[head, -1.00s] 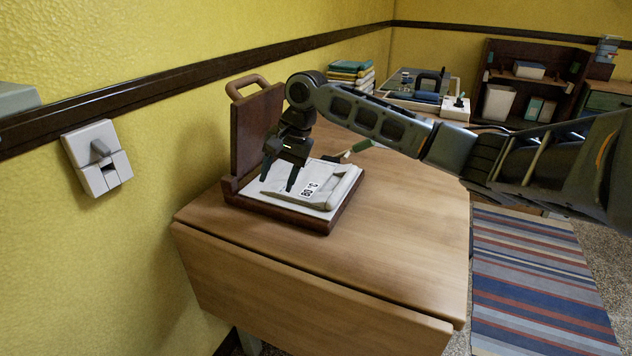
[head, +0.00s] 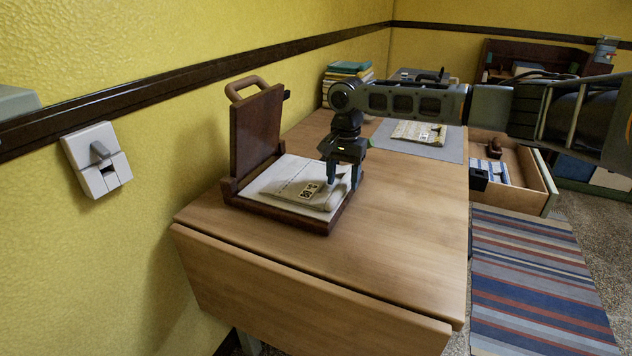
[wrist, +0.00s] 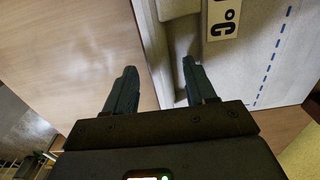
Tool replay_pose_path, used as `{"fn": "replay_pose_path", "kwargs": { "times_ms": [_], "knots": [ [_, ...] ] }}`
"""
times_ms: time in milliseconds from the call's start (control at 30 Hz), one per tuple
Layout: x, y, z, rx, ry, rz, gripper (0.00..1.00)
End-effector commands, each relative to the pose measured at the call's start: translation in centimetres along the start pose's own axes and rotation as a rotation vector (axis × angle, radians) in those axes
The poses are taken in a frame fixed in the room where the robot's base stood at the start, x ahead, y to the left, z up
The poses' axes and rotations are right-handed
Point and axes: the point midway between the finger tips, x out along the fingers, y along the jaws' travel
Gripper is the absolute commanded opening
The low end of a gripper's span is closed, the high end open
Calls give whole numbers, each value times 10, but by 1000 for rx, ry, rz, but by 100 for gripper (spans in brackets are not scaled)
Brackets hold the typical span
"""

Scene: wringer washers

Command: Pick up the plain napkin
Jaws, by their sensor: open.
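A whitish cloth (head: 285,183) lies flat on the dark wooden base of a hinged press (head: 265,210). I cannot tell whether this is the plain napkin or several layers. My gripper (head: 343,182) is open over the right edge of the press, fingers pointing down.
The press lid (head: 257,130) stands upright on the left, near the yellow wall. Behind my arm, a patterned cloth (head: 418,131) lies on a grey mat (head: 445,151). An open drawer (head: 525,190) juts out at right. The front tabletop (head: 400,255) is clear.

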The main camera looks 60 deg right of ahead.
Motion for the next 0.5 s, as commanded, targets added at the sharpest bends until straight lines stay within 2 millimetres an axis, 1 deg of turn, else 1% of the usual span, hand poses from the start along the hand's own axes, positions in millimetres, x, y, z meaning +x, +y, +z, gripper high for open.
{"fn": "replay_pose_path", "kwargs": {
  "times_ms": [100,333,500],
  "knots": [
    [8,0,0,0,0,0,55],
    [9,0,0,-1,0,-1,55],
    [9,0,0,-1,0,-1,39]
  ]
}}
